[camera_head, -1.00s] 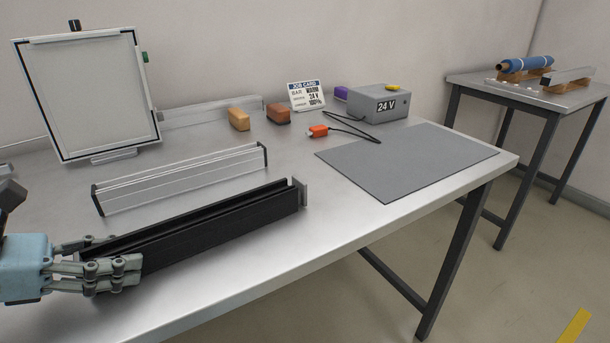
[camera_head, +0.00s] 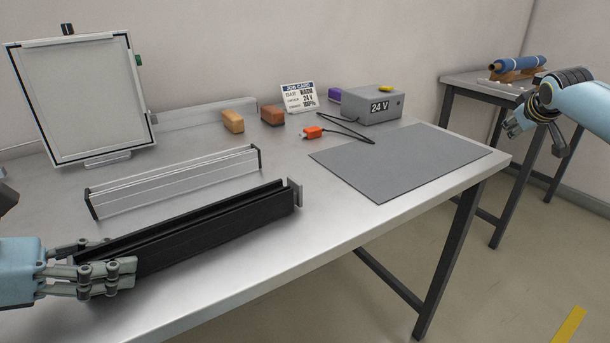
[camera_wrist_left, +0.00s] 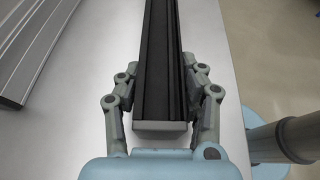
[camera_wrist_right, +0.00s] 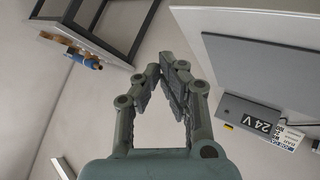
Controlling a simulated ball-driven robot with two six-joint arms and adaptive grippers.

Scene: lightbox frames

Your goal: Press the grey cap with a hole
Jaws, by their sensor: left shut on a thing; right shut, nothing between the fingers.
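A long black channel (camera_head: 200,232) lies along the front of the table. A grey end plate (camera_head: 296,192) stands at its far right end; I cannot make out a hole in it. A grey end piece (camera_wrist_left: 160,127) also closes the near end in the left wrist view, with no hole visible. My left gripper (camera_head: 108,272) is shut around the channel's near end, fingers on both sides; it also shows in the left wrist view (camera_wrist_left: 162,95). My right gripper (camera_head: 512,126) is raised off the table's right side, empty, its fingers together in the right wrist view (camera_wrist_right: 168,68).
A grey mat (camera_head: 400,163) is bare. Behind are a 24 V box (camera_head: 368,107), orange plug (camera_head: 313,132), job card (camera_head: 298,97), coloured blocks (camera_head: 233,121) and an upright framed panel (camera_head: 75,95).

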